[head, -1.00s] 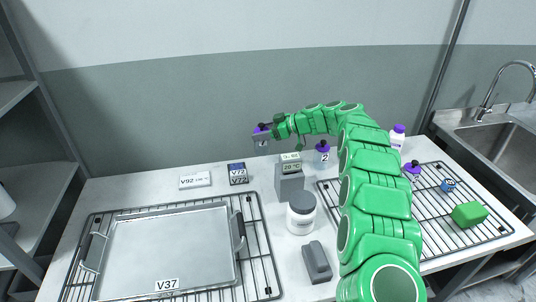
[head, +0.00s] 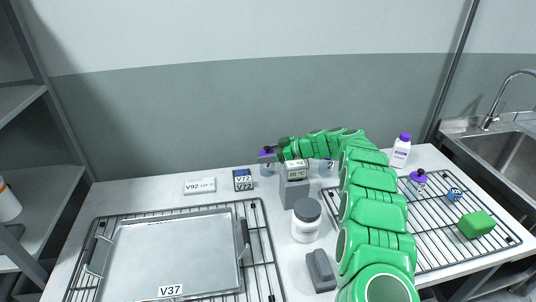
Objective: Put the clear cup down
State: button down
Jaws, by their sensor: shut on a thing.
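The clear cup (head: 267,169), a small see-through vessel with a purple top, is at the back of the table, left of the grey block with a display. My gripper (head: 268,155) is shut on it near its top and partly covers it. The cup's base is low, at about the table's back edge; I cannot tell whether it touches the table. A similar cup marked 2 (head: 327,168) stands right of the display block, partly hidden by my arm. Another purple-topped cup (head: 418,177) is on the right rack.
The display block (head: 294,190), a white jar with grey lid (head: 306,222) and a grey device (head: 321,270) stand in the middle. V72 box (head: 243,181) and V92 label (head: 200,186) lie left of the cup. A metal tray (head: 175,255) fills the left rack. A green block (head: 476,224) is on the right rack.

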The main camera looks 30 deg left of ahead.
jog(key=shift+c, duration=0.9)
grip_release()
jog(key=shift+r, duration=0.1)
jog(key=v, duration=1.2)
